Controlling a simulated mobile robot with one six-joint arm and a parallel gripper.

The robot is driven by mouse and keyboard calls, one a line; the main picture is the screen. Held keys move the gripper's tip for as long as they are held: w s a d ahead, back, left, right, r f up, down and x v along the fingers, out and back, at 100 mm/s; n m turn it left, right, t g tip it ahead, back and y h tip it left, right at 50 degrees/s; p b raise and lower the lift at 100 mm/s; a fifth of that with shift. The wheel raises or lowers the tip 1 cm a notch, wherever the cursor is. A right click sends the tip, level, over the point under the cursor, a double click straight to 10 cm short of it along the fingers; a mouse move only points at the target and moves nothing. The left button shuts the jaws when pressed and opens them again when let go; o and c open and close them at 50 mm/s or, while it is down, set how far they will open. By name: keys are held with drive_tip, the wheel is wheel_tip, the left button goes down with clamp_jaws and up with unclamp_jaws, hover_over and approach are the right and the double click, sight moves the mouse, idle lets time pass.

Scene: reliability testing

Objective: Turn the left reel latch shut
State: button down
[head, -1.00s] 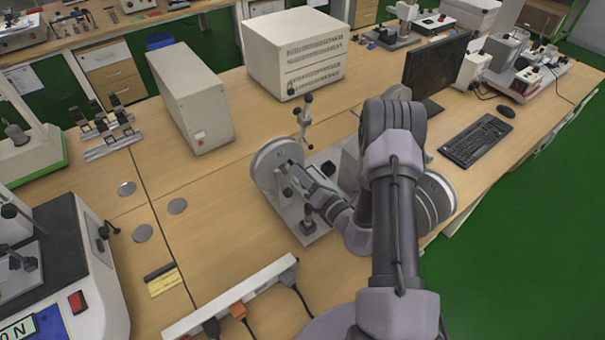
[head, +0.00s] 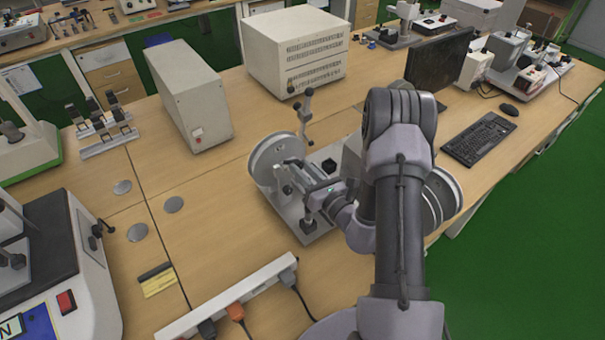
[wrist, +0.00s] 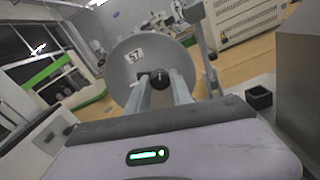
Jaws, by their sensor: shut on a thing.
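The left reel (head: 264,150) is a pale grey disc standing upright on the left of a metal bench device. It fills the middle of the wrist view (wrist: 128,66), with a label marked 57. A small dark latch (wrist: 159,82) sits at its hub. My gripper (head: 287,166) reaches the reel's face from the right, its two fingers on either side of the latch and shut on it. In the wrist view the picture is tilted. In the head view the latch is hidden by the fingers. The right reel (head: 442,197) is partly behind my arm.
A thin post with a clamp (head: 305,105) rises just behind the left reel. A power strip (head: 232,296) with plugs lies in front. A beige box (head: 296,48), a narrow grey case (head: 190,98), a monitor (head: 437,68) and a keyboard (head: 478,138) stand around. Bare wood lies left of the device.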

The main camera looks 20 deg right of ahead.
drive_tip(key=n+b, duration=0.3)
drive_tip(key=n, duration=0.1)
drive_tip(key=shift+f+n, duration=0.1)
drive_tip(key=shift+n, duration=0.2)
idle(0.4)
drive_tip(key=c, duration=1.1)
unclamp_jaws()
drive_tip(key=s+d, duration=0.1)
drive_tip(key=s, duration=0.4)
drive_tip(key=s+d, duration=0.1)
drive_tip(key=s, duration=0.5)
drive_tip(key=s+d, duration=0.1)
drive_tip(key=s, duration=0.5)
drive_tip(key=shift+s+d, duration=0.1)
